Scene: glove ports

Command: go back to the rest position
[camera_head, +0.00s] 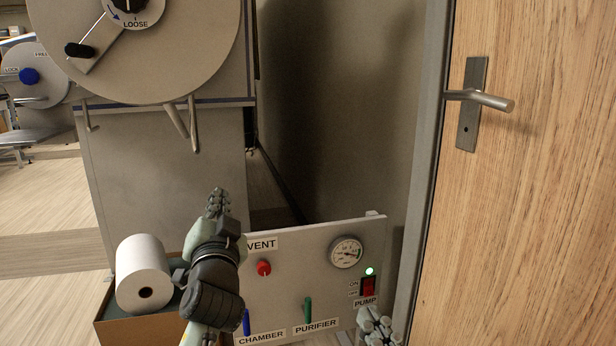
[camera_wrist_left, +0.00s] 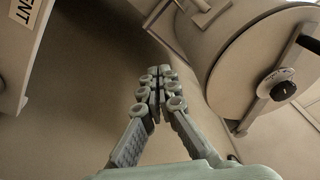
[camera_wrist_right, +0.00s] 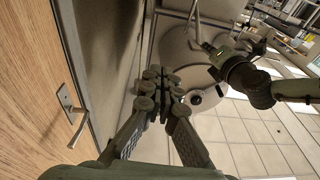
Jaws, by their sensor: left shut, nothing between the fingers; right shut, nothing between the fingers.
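My left gripper (camera_head: 218,203) is shut and empty in the head view, raised in front of the grey cabinet and left of the control panel. Its closed fingers also show in the left wrist view (camera_wrist_left: 158,80). My right gripper (camera_head: 372,318) shows only partly at the bottom edge of the head view, in front of the panel just below the pump switch. In the right wrist view its fingers (camera_wrist_right: 160,82) are together with nothing between them. Neither gripper touches anything that I can see.
The control panel (camera_head: 290,290) carries a red vent knob (camera_head: 264,267), a gauge (camera_head: 346,252), a lit green lamp, a red pump switch (camera_head: 369,287), and blue and green levers. A paper roll (camera_head: 142,272) stands left. A round hatch (camera_head: 150,50) is above; a wooden door (camera_head: 530,180) is right.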

